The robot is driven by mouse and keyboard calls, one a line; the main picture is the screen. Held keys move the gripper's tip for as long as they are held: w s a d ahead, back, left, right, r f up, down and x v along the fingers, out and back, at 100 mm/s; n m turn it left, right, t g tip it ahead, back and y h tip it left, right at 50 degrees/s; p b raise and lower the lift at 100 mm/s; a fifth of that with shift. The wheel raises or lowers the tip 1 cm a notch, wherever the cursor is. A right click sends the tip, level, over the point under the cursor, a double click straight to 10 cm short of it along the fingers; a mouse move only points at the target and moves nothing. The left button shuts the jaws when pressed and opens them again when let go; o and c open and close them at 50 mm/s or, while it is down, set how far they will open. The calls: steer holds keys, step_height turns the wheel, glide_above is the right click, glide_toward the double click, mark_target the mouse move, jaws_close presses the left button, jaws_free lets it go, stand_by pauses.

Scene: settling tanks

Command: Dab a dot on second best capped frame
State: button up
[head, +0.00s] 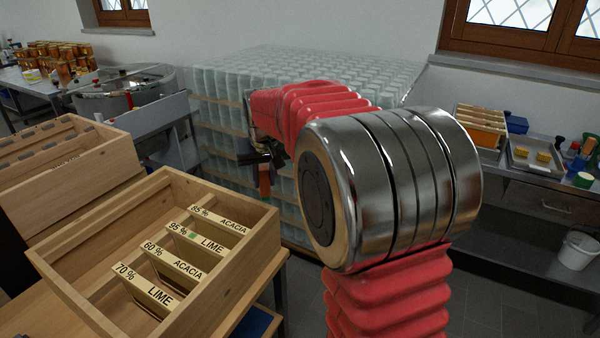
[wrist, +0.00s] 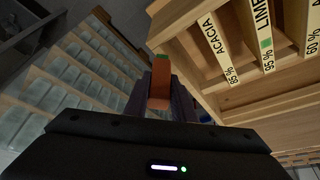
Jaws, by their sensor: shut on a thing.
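My gripper (head: 262,158) is shut on an orange-brown stick with a green tip (wrist: 160,85). In the wrist view the stick stands up between the fingers, and in the head view it hangs below them. It is to the right of the open wooden box (head: 72,285), apart from the frames. The box holds frames lettered 85 % ACACIA (head: 218,219), 95 % LIME (head: 211,245), 60 % ACACIA (head: 173,262) and 70 % LIME (head: 145,285). A green dot (wrist: 266,43) is on the 95 % LIME top bar. No dot shows on the other bars.
Another wooden box (head: 95,170) stands behind at left. Stacked glass jars (head: 215,115) fill the space behind my gripper. A steel tank (head: 125,90) is at back left. A side bench (head: 555,205) with trays runs along the right.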

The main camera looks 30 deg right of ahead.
steer(key=w+a, duration=0.2)
steer(key=a, duration=1.1)
steer(key=shift+w+f, duration=0.2)
steer(key=shift+f, duration=0.2)
